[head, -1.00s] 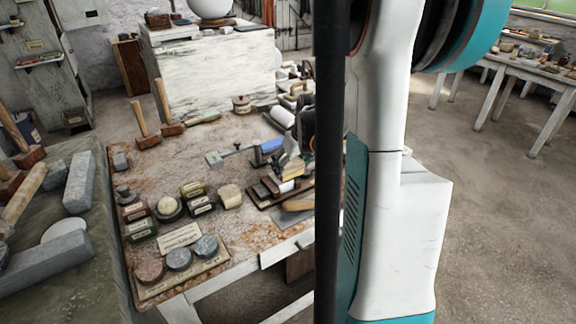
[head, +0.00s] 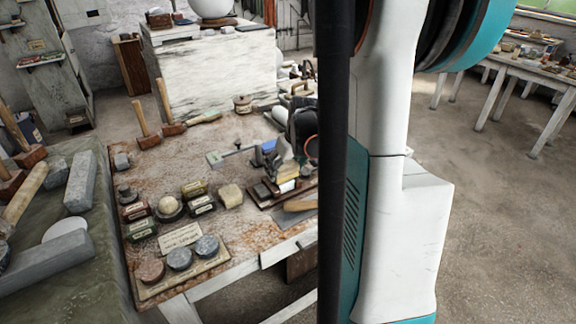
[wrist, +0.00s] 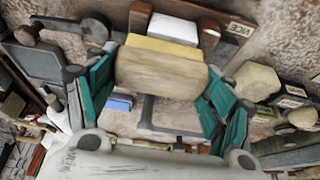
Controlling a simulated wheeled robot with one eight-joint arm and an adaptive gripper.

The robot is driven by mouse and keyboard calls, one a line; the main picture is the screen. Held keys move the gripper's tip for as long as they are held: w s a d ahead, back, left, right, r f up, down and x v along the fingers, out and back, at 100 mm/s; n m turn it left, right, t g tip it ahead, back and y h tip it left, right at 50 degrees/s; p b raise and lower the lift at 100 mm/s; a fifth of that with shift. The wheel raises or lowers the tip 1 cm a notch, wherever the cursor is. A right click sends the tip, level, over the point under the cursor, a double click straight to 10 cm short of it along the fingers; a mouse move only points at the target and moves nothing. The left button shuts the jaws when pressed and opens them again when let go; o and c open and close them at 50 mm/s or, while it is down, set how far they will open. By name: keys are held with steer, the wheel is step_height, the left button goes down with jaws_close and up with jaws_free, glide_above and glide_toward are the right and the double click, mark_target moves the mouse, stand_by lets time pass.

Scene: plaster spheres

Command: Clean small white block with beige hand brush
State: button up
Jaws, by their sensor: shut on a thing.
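The beige hand brush (wrist: 160,74) is between the teal finger pads of my gripper (wrist: 161,88), which is shut on it. Its yellow bristles (wrist: 165,48) face the small white block (wrist: 174,28). The block sits between two brown wooden pieces beside a "VICE" label. In the head view the brush (head: 287,171) is right above the white block (head: 288,186), under my gripper (head: 288,156). The bristles overlap the block's edge in the wrist view; I cannot tell whether they touch it.
The worktable (head: 235,150) holds several labelled tins, a pale lump (head: 231,195), round stones on a board (head: 180,276), and mallets (head: 147,137) at the back left. A blue-and-grey tool (head: 235,153) lies close to my gripper. Bare tabletop shows left of centre.

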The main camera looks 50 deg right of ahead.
steer(key=shift+w+a, duration=0.2)
steer(key=shift+a, duration=0.6)
steer(key=shift+d, duration=0.1)
steer(key=shift+s+d, duration=0.3)
steer(key=shift+d, duration=0.75)
steer(key=shift+s+d, duration=0.25)
steer(key=shift+d, duration=0.8)
steer(key=shift+a, duration=0.15)
steer(key=shift+w+a, duration=0.3)
steer(key=shift+a, duration=0.75)
steer(key=shift+w+a, duration=0.25)
steer(key=shift+a, duration=0.75)
